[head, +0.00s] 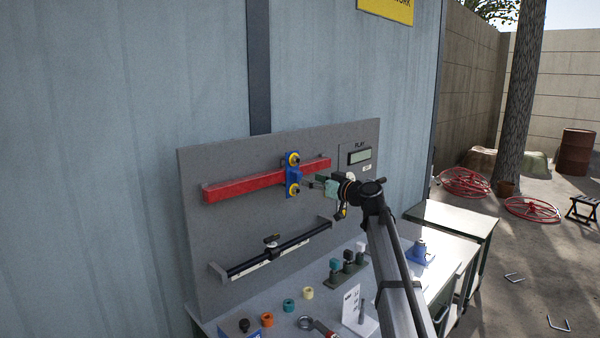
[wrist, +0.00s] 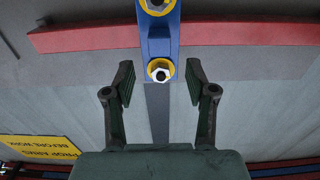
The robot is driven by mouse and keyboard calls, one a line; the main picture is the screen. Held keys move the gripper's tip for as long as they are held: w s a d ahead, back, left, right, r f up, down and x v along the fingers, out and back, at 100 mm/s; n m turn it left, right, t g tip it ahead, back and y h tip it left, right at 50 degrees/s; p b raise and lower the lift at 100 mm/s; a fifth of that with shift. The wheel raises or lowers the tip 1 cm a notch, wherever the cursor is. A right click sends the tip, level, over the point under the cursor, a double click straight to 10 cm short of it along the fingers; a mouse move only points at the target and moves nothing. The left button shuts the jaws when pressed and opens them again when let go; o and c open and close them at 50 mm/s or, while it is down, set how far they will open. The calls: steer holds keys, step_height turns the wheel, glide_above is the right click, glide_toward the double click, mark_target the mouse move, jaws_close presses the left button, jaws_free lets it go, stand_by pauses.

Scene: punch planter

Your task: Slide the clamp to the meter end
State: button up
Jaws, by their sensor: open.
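A blue clamp (head: 293,174) with yellow-ringed rollers sits across a red beam (head: 240,188) on a grey panel, to the right of the beam's middle. A meter (head: 359,156) with a small display is on the panel beyond the beam's right end. My gripper (head: 314,184) is just right of the clamp's lower part. In the wrist view, the blue clamp (wrist: 160,40) is at the top centre, and my gripper (wrist: 160,84) has its fingers spread either side of its yellow-ringed nut. The fingers look empty, and contact with the clamp cannot be told.
A black rail (head: 285,248) with a small slider is mounted below the beam. The bench (head: 285,325) below carries coloured rings, several capped posts and a white card. A side table (head: 440,218) stands to the right. The panel between beam and rail is bare.

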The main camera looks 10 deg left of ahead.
mark_target(300, 176)
steer(key=p+x, duration=0.2)
steer(key=x, duration=0.4)
steer(key=shift+w+a, duration=0.25)
steer(key=shift+w, duration=0.05)
steer(key=shift+c, duration=0.3)
jaws_close()
